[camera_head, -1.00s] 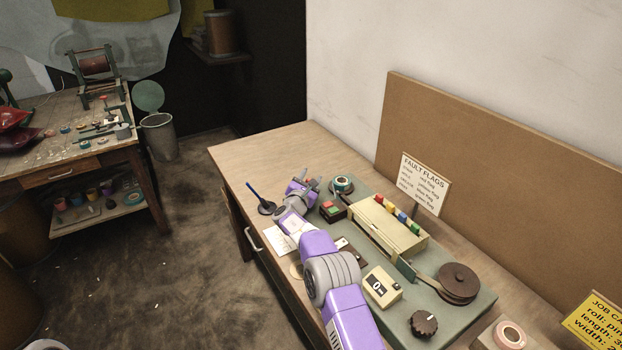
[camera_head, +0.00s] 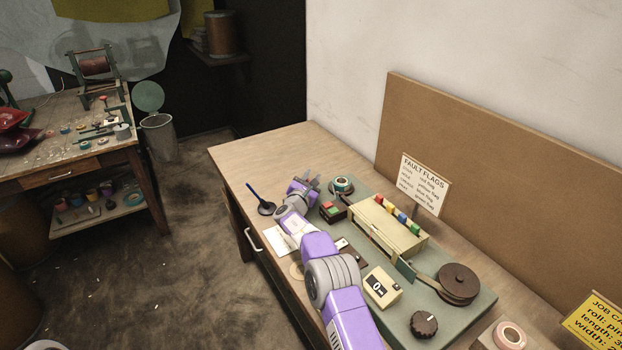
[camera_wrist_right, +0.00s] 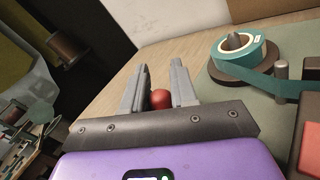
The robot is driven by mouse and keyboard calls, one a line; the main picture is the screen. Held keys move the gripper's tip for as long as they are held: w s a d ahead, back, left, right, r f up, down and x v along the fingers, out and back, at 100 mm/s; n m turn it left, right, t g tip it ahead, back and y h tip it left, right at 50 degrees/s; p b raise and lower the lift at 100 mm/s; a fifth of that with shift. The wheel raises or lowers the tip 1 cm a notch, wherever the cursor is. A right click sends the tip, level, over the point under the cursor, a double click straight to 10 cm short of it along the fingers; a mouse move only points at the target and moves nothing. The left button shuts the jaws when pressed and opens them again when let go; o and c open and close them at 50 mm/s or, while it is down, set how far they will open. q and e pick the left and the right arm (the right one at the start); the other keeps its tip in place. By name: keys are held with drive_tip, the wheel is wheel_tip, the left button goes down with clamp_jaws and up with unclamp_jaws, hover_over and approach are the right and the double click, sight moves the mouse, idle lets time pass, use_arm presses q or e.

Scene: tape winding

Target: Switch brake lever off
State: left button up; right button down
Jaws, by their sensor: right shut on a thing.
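The brake lever shows as a round red knob (camera_wrist_right: 160,99) between the two grey fingers of my right gripper (camera_wrist_right: 160,92) in the right wrist view. The fingers stand apart by about the knob's width and are shut on it. The lever's stem and base are hidden behind the gripper body. In the head view my right gripper (camera_head: 312,181) is at the far left end of the green machine base (camera_head: 455,318), beside the teal tape roll (camera_head: 342,184). The knob is hard to make out there. My left gripper is not in view.
A red and green button box (camera_head: 332,211) and a cream box with coloured flags (camera_head: 390,232) stand right of my arm. A counter (camera_head: 382,287), a dark knob (camera_head: 424,324) and a brown spool (camera_head: 458,281) are nearer. A pen stand (camera_head: 266,208) is left. The table's far end is bare.

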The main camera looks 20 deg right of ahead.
drive_tip(key=shift+a+b, duration=0.2)
drive_tip(key=shift+b, duration=0.35)
drive_tip(key=a+n+t+b, duration=0.1)
drive_tip(key=b, duration=0.2)
drive_tip(key=a+n+t+h+b, duration=0.1)
drive_tip(key=n+t+b, duration=0.1)
drive_tip(key=b, duration=0.1)
drive_tip(key=shift+s+a+r, duration=0.15)
drive_tip(key=shift+a+r, duration=0.05)
drive_tip(key=shift+r, duration=0.1)
drive_tip(key=shift+s+a+r+n+t+h+b, duration=0.1)
drive_tip(key=shift+a+r+n+t+h+b, duration=0.3)
drive_tip(key=shift+n+b, duration=0.4)
drive_tip(key=c, duration=1)
unclamp_jaws()
